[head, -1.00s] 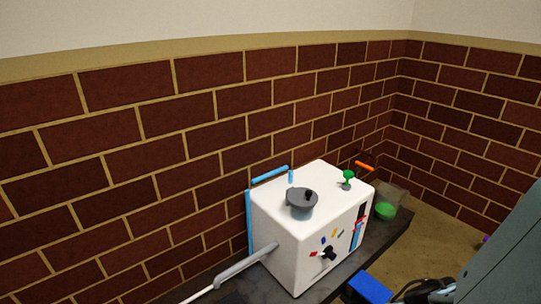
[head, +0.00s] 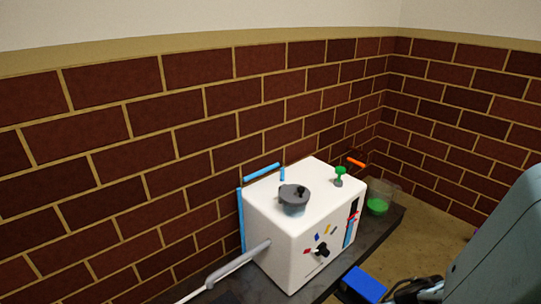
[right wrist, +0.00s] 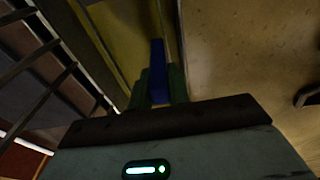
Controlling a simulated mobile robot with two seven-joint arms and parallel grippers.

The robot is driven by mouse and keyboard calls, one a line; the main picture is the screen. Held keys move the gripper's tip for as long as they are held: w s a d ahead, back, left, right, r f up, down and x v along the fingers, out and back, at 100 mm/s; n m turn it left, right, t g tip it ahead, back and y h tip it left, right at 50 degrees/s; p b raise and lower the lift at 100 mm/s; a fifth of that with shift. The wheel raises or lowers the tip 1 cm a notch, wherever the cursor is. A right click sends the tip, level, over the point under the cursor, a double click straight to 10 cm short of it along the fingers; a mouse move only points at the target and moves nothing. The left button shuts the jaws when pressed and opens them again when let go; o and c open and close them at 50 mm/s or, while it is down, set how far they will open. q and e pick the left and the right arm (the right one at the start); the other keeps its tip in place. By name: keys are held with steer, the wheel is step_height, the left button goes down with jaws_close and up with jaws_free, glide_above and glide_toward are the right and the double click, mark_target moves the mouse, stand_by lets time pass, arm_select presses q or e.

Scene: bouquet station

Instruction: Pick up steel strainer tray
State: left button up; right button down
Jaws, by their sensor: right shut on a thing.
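I cannot make out a steel strainer tray for certain in either view. My right gripper (right wrist: 158,88) is shut on a blue block-like thing (right wrist: 157,62) held between its two dark green fingers in the right wrist view. In the head view a blue thing (head: 365,284) shows at the bottom, beside the dark end of my right arm, in front of the white machine. The right fingertips are not clear there. My left gripper is not in view.
A white box-shaped machine (head: 285,238) with a grey-lidded knob on top stands on a dark counter (head: 378,238) against a brick wall. A grey pipe (head: 236,265) runs from it to the lower left.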

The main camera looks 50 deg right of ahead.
arm_select(q)
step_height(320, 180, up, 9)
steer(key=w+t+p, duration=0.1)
steer(key=p, duration=0.8)
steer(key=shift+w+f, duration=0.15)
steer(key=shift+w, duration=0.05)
arm_select(e)
step_height(320, 180, up, 18)
arm_select(q)
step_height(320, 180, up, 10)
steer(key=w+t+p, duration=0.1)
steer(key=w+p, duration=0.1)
steer(key=p, duration=0.7)
arm_select(e)
step_height(320, 180, up, 10)
steer(key=shift+s+f, duration=0.1)
